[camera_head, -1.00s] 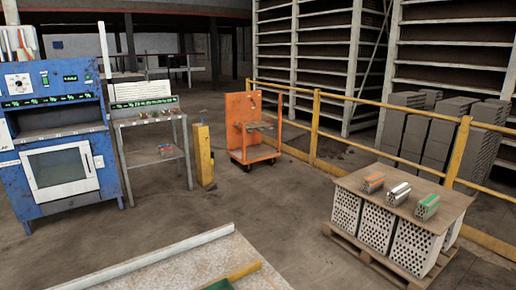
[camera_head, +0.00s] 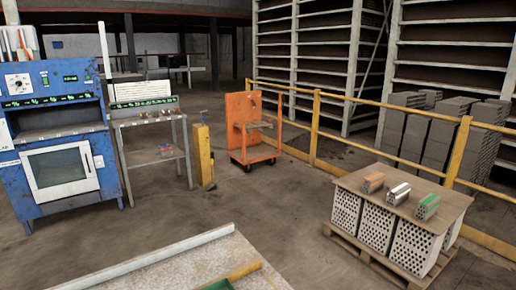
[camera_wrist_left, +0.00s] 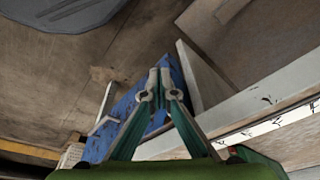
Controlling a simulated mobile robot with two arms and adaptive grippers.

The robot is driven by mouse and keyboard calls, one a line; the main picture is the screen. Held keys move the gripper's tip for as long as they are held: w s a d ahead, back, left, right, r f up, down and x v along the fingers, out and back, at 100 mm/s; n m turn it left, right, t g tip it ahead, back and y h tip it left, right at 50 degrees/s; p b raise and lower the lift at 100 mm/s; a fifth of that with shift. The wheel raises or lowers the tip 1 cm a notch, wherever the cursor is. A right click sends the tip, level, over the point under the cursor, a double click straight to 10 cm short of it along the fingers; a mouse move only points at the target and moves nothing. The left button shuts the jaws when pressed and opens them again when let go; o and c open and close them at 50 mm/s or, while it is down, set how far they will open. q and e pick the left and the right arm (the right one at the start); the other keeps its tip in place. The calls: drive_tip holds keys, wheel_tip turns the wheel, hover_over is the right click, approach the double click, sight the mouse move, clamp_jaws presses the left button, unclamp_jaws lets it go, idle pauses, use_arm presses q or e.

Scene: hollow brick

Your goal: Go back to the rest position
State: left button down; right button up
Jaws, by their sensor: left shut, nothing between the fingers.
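My left gripper (camera_wrist_left: 160,88) shows in the left wrist view with its two fingers together and nothing between them. Behind it in that view are a blue surface and a pale beam, with no object touching the fingertips. Neither gripper shows in the head view. My right gripper is in no view.
A blue machine (camera_head: 58,130) stands at the left beside a metal table (camera_head: 150,120). An orange cart (camera_head: 250,130) stands mid-scene. A pallet (camera_head: 380,262) of hollow bricks, its top board bearing three small bricks (camera_head: 398,194), is at the right by a yellow railing (camera_head: 314,125). The middle floor is clear.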

use_arm(q)
drive_tip(key=s+a+f+g, duration=0.1)
drive_tip(key=s+a+f, duration=0.2)
drive_tip(key=s+f, duration=1.5)
drive_tip(key=shift+s+f+g, duration=0.3)
drive_tip(key=shift+s+f, duration=0.05)
drive_tip(key=shift+f, duration=0.55)
drive_tip(key=shift+a, duration=0.1)
